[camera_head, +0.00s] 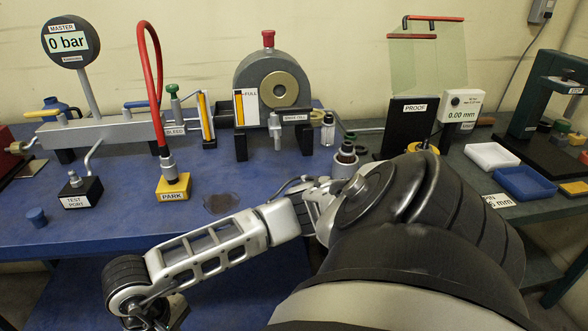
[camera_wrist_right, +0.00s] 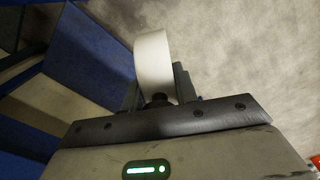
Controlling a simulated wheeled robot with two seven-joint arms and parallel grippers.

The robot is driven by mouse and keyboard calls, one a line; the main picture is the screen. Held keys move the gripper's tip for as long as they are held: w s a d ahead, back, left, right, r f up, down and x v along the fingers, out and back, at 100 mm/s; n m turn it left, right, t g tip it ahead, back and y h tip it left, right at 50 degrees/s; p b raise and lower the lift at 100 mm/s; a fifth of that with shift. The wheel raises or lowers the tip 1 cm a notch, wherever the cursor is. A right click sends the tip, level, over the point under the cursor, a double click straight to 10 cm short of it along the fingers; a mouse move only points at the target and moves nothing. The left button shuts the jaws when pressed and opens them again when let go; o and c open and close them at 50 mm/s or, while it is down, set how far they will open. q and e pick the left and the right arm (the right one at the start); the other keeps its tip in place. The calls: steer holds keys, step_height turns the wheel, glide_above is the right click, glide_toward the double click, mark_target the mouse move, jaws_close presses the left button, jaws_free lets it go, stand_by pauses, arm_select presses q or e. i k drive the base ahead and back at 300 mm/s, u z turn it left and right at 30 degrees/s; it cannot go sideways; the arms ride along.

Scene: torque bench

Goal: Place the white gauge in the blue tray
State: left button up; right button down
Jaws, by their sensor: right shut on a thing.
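The right wrist view shows my right gripper (camera_wrist_right: 158,92) shut on a white, smooth, curved piece, which looks like the white gauge (camera_wrist_right: 153,60). It stands up between the dark fingers; its lower end is hidden by them. In the head view my right arm reaches across to the lower left, where the wrist and gripper (camera_head: 155,314) hang low in front of the blue bench. The held gauge cannot be made out there. The blue tray (camera_head: 525,184) sits at the right on the grey-green bench, well apart from the gripper. My left gripper is not in view.
A white tray (camera_head: 492,156) stands just behind the blue tray. A white readout box (camera_head: 462,105) stands behind them. On the blue bench (camera_head: 110,225) are a yellow PARK block (camera_head: 173,188), a TEST PORT block (camera_head: 81,193) and a blue cap (camera_head: 37,217).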

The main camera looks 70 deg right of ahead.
mark_target(523, 186)
steer(key=u, duration=1.15)
steer(key=k, duration=2.9)
steer(key=z, duration=0.7)
